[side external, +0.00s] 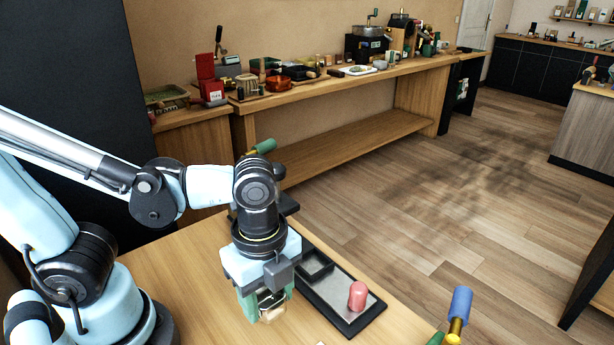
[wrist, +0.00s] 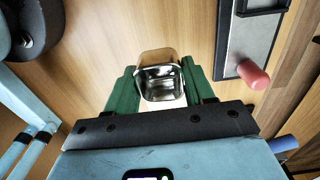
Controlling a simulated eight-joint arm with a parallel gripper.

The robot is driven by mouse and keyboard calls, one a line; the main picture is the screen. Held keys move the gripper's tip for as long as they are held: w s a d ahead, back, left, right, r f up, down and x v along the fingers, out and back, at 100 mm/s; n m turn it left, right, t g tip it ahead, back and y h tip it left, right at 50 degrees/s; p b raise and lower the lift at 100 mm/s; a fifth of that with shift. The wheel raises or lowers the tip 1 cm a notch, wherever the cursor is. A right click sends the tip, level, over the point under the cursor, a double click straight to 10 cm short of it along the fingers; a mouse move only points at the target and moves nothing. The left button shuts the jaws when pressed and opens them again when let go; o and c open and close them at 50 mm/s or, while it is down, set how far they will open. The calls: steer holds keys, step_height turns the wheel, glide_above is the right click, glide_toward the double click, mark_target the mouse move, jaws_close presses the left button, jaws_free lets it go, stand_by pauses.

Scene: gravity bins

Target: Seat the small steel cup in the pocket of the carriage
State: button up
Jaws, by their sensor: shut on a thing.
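The small steel cup (wrist: 161,78) is a shiny, square-rimmed cup between the green fingers of my gripper (wrist: 160,90) in the wrist view. My gripper is shut on it. In the side view, my gripper (side external: 265,307) points down over the wooden table, and the cup (side external: 271,309) shows only partly at its fingertips. The carriage (side external: 316,265) appears to be the black square frame with an open pocket, at the far end of a grey, black-edged track, right of my gripper. In the wrist view the carriage (wrist: 262,8) is cut off by the top edge.
A pink knob (side external: 358,295) stands at the near end of the grey track (side external: 338,288); the knob also shows in the wrist view (wrist: 253,75). A blue-topped brass handle (side external: 459,308) stands at the right table edge. Bare tabletop (side external: 190,262) lies left of my gripper.

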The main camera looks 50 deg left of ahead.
steer(key=w+a+r+n, duration=0.2)
steer(key=w+r+n, duration=0.1)
steer(key=w+n, duration=0.45)
step_height(320, 180, up, 3)
steer(key=n, duration=1.1)
glide_above(313, 267)
steer(key=shift+f+m, duration=0.15)
steer(key=shift+m, duration=0.1)
steer(key=shift+f, duration=0.1)
steer(key=shift+f, duration=2.45)
steer(key=shift+f, duration=0.1)
steer(key=shift+f, duration=1.55)
steer(key=shift+f, duration=0.75)
